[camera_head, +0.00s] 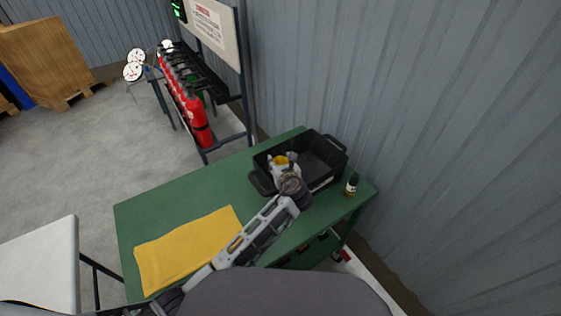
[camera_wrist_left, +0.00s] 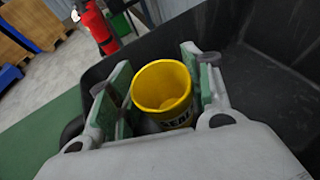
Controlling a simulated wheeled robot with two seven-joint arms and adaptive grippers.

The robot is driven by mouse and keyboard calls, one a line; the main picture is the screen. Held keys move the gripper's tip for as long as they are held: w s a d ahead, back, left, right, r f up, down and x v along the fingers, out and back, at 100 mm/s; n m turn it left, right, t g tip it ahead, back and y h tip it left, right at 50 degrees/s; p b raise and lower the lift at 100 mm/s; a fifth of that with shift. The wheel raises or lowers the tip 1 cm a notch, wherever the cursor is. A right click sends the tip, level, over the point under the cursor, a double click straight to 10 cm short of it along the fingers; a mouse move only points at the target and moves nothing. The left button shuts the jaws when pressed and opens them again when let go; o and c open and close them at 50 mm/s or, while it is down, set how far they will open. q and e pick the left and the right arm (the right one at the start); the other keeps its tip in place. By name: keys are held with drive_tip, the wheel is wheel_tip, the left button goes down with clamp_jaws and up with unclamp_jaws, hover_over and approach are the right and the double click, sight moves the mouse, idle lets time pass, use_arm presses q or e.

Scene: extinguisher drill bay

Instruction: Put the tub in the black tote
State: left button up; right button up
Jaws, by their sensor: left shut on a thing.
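The tub is a small yellow open-topped cup with dark lettering on its side; in the left wrist view the tub (camera_wrist_left: 163,88) sits between the finger pads. My left gripper (camera_wrist_left: 160,95) is shut on it. In the head view the left gripper (camera_head: 284,170) and the tub (camera_head: 281,160) are over the left part of the black tote (camera_head: 325,178). The tote's dark wall (camera_wrist_left: 262,75) fills the right of the wrist view. I cannot tell whether the tub's base touches the tote floor. My right gripper is not in view.
The tote stands on a green table (camera_head: 160,210) near a corrugated wall. A yellow cloth (camera_head: 190,248) lies at the table's front left. Red extinguishers (camera_head: 195,115) stand on a rack behind.

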use_arm(q)
drive_tip(key=shift+f, duration=0.15)
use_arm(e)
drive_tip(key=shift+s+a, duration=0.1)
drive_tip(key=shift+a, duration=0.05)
use_arm(q)
drive_tip(key=o, duration=1.4)
drive_tip(key=shift+o, duration=0.2)
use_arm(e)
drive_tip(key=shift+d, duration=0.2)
